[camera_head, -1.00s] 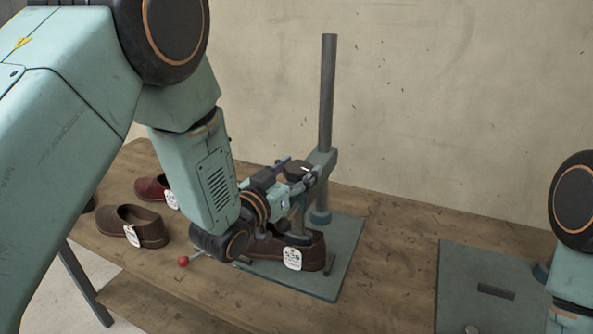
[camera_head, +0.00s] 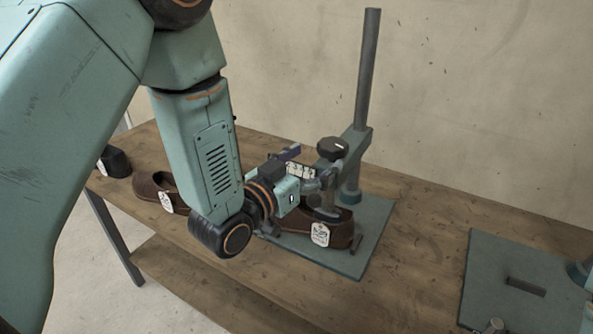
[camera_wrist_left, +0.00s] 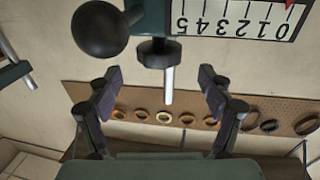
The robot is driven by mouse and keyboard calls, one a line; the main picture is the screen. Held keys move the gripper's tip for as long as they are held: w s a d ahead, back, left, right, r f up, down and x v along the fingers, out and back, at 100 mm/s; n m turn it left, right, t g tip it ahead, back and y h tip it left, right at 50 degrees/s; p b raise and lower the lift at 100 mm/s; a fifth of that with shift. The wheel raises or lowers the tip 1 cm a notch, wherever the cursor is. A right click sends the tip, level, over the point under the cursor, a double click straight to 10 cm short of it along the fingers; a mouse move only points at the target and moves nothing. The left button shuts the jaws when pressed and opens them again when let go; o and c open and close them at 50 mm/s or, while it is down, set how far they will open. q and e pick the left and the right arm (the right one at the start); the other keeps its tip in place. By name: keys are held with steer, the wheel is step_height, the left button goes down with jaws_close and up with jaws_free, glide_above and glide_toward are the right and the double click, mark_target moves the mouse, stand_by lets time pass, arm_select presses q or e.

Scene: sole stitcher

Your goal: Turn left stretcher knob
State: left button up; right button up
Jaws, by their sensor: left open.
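The left stretcher (camera_head: 359,150) stands on the table with a tall grey post and a black round knob (camera_head: 332,147) with a white mark on its top. A brown shoe (camera_head: 337,231) with a white tag sits at its foot. My left gripper (camera_head: 318,180) is beside the stretcher, just below the knob in the picture. In the left wrist view my open left gripper (camera_wrist_left: 159,92) has a pale rod with a dark collar (camera_wrist_left: 158,53) between and beyond its fingers. A dark ball (camera_wrist_left: 100,28) shows at upper left. Contact cannot be told. My right gripper is not in view.
A numbered scale (camera_wrist_left: 235,18) with a red pointer lies close above the fingers in the wrist view. Another brown shoe (camera_head: 153,188) stands at left. A second base plate (camera_head: 515,275) is at right. Bare table (camera_head: 420,270) lies between the plates.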

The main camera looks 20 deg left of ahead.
mark_target(324, 152)
arm_select(q)
steer(key=v, duration=0.5)
steer(key=shift+s+a, duration=0.1)
steer(key=shift+s, duration=0.25)
steer(key=shift+w, duration=0.1)
steer(key=x, duration=1.2)
steer(key=shift+f, duration=0.1)
